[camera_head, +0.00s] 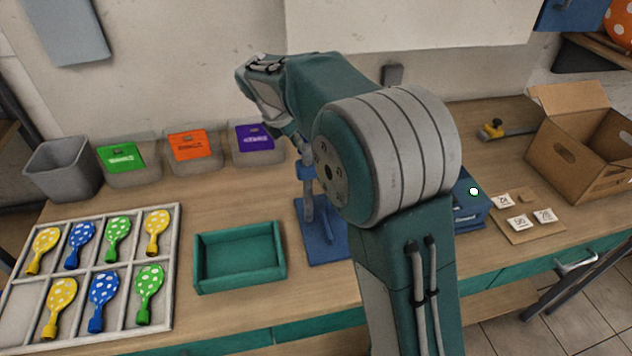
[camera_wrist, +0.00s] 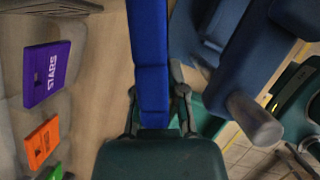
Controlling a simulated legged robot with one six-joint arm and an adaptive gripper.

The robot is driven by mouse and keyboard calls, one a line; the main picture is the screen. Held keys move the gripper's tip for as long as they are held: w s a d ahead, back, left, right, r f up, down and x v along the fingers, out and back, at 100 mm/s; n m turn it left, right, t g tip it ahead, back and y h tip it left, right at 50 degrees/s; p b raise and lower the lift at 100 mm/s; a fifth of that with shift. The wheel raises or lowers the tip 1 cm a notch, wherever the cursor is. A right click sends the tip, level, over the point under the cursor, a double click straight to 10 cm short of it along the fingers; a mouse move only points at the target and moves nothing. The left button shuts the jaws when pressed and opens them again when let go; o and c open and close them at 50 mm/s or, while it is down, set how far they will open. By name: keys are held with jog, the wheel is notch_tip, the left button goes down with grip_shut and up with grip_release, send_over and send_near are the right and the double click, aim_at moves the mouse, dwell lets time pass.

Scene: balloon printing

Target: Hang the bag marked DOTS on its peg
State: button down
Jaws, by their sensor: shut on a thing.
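In the wrist view my gripper (camera_wrist: 157,100) is shut on a long bright blue thing (camera_wrist: 150,60), which runs up out of the picture. No marking shows on it, so I cannot tell whether it is the DOTS bag. In the head view my arm hides most of the gripper. A green bag (camera_head: 120,157), an orange bag (camera_head: 191,145) and a purple bag (camera_head: 255,138) are in a row by the wall. The purple one reads STARS in the wrist view (camera_wrist: 46,73). I read DOTS on no bag and make out no peg.
A blue stand (camera_head: 318,240) is on the table below my arm, beside a green tray (camera_head: 240,282). A divided white tray (camera_head: 172,250) holds several dotted balloons. A grey bin (camera_head: 62,172) is at left, an open cardboard box (camera_head: 575,160) at right.

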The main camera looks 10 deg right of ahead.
notch_tip(320, 180, down, 13)
jog(key=shift+f, duration=0.1)
dwell(0.3)
jog(key=c, duration=0.7)
grip_release()
jog(key=v, duration=1.2)
